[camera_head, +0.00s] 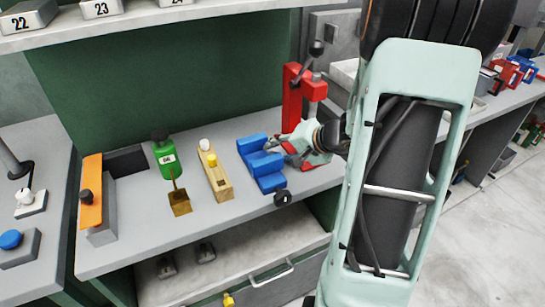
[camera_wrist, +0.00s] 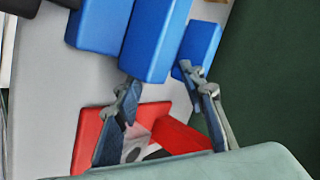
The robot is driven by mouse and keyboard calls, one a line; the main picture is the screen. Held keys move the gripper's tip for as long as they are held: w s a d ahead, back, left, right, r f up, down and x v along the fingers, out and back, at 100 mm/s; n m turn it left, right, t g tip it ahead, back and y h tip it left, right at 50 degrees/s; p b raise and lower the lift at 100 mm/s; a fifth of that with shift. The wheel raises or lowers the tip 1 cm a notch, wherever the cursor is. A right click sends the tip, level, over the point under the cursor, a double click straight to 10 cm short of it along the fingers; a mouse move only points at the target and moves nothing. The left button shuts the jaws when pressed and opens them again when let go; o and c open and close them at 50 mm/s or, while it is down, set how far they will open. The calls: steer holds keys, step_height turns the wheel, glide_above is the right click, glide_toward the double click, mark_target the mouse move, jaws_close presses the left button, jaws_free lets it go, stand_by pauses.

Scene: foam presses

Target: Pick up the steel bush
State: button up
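My gripper (camera_head: 284,141) reaches in from the right over the bench, beside the stepped blue block (camera_head: 262,165) and in front of the red press (camera_head: 293,95). In the wrist view its two fingers (camera_wrist: 160,84) are spread, with the blue block (camera_wrist: 151,38) just beyond the fingertips and nothing visibly gripped. A small light grey piece with a dark patch (camera_wrist: 134,144) shows between the finger bases, against the red press base (camera_wrist: 88,140). It may be the steel bush, but it is partly hidden and I cannot tell. No bush is clear in the head view.
On the grey bench (camera_head: 225,240) stand a wooden block with a yellow piece (camera_head: 215,177), a green press (camera_head: 165,160) and an orange-topped fixture (camera_head: 92,185). A shelf with numbered bins (camera_head: 100,8) overhangs the back. The bench front is mostly clear.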

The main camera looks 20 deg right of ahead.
steer(key=shift+c, duration=0.5)
jaws_close()
